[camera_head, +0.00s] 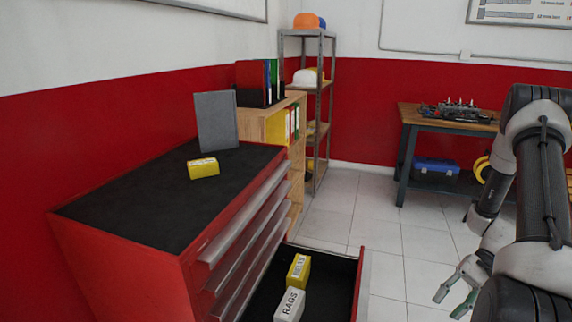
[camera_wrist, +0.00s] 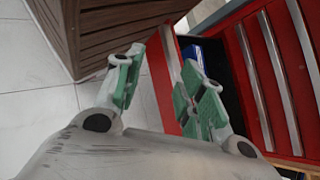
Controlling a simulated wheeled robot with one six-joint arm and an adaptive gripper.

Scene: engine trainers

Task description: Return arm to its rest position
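My arm (camera_head: 541,185) stands at the right side of the head view, bent down toward the floor. My gripper (camera_head: 452,303) hangs at its lower end, to the right of the open drawer and apart from it. In the wrist view my gripper (camera_wrist: 158,72) shows its two green-padded fingers spread with a gap between them and nothing held. Beyond the fingers the wrist view shows floor tiles, a brown slatted box (camera_wrist: 105,35) and the red drawer cabinet (camera_wrist: 262,85).
The red cabinet (camera_head: 120,270) has its drawer (camera_head: 359,285) pulled out, holding a yellow box (camera_head: 298,268) and a white RAGS box (camera_head: 289,305). A workbench (camera_head: 408,115) stands behind; floor between is clear.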

